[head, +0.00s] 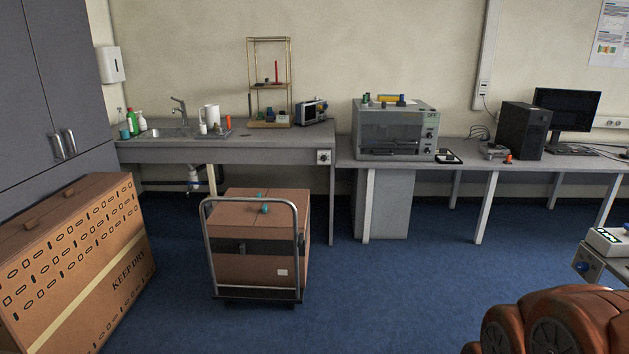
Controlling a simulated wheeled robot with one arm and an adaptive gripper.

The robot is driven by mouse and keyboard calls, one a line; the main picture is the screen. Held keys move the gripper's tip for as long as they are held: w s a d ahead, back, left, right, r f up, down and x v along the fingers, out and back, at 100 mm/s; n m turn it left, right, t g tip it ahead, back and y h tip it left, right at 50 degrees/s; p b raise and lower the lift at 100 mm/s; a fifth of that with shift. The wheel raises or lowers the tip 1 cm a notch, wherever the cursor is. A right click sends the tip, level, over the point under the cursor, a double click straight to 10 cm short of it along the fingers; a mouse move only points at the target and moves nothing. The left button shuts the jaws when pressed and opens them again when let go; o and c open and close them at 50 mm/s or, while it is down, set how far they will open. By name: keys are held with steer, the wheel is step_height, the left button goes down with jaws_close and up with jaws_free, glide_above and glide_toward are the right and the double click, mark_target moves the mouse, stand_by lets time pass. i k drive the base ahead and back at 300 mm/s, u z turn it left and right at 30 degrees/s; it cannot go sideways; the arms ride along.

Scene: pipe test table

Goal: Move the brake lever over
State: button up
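I cannot make out a brake lever anywhere in the head view. A hand trolley (257,296) with a grey tube handle stands on the floor left of centre, its handle side facing me. It carries a large brown box (262,268) with a dark band and a white label. Small teal items (264,208) sit on top of the box. No lever can be told apart on the trolley; its wheels are too dark and small to see. My gripper is not in view.
A sink bench (270,156) stands behind the trolley. A second bench (480,165) holds a grey machine (390,130) and a computer tower (523,130). A big carton (75,260) stands at left. Blue floor (390,290) is clear right of the trolley.

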mark_target(300, 235)
steer(key=u, duration=0.25)
steer(key=i, duration=1.3)
steer(key=u, duration=0.25)
